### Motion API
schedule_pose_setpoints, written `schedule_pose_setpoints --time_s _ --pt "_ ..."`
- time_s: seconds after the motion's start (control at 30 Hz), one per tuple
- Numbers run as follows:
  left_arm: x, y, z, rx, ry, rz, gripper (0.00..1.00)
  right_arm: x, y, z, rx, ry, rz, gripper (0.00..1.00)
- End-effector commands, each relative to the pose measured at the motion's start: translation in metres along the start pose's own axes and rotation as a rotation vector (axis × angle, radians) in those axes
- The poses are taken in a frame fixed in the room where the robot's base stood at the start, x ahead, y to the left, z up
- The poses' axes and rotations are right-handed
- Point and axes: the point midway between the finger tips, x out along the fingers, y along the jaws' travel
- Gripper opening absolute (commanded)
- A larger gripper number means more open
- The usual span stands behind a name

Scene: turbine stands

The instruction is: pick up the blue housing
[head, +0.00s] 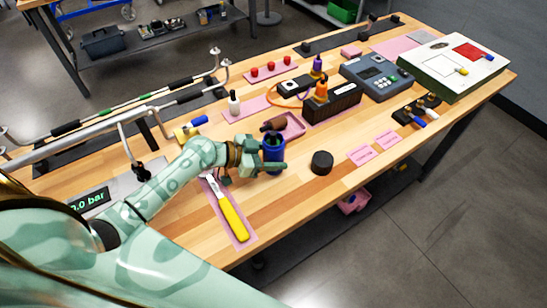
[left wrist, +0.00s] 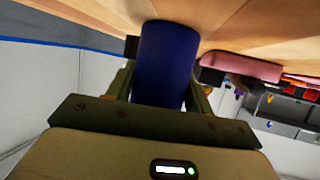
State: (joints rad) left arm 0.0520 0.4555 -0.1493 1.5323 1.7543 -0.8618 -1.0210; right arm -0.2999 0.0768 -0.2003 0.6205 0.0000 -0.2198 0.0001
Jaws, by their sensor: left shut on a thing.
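The blue housing (head: 273,149) is a dark blue upright cylinder with an open top, near the middle of the wooden table. My left gripper (head: 272,158) is shut on it, with one finger on its near side. In the left wrist view the blue housing (left wrist: 166,65) stands between the fingers of my left gripper (left wrist: 163,90). Its end is at or very close to the tabletop; I cannot tell if it touches. My right gripper is not in view.
A black round cap (head: 321,162) stands right of the housing. A yellow-handled tool (head: 233,218) lies on a pink mat in front. A black block with bottles (head: 333,103) stands behind. Bare wood lies at the front right.

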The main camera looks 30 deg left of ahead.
Motion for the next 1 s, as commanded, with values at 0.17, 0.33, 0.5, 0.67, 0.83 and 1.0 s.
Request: schedule_pose_setpoints --time_s 0.17,0.33,0.5,0.67,0.83,1.0 --pt "-0.001 -0.001 -0.003 0.001 0.002 -0.001 0.14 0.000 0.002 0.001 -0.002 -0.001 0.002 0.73" --pt "-0.005 -0.001 -0.012 0.004 0.002 -0.001 0.14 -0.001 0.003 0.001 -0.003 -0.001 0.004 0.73" --pt "-0.012 -0.001 -0.029 0.005 0.003 0.000 0.14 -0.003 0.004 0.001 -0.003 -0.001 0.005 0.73" --pt "-0.025 0.015 -0.047 0.005 0.003 0.000 0.14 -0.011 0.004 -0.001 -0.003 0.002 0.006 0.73" --pt "-0.044 0.038 -0.072 0.006 0.002 0.002 0.14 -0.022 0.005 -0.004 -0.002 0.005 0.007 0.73" --pt "-0.065 0.075 -0.089 0.003 0.003 0.004 0.14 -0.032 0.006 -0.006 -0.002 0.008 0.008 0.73"
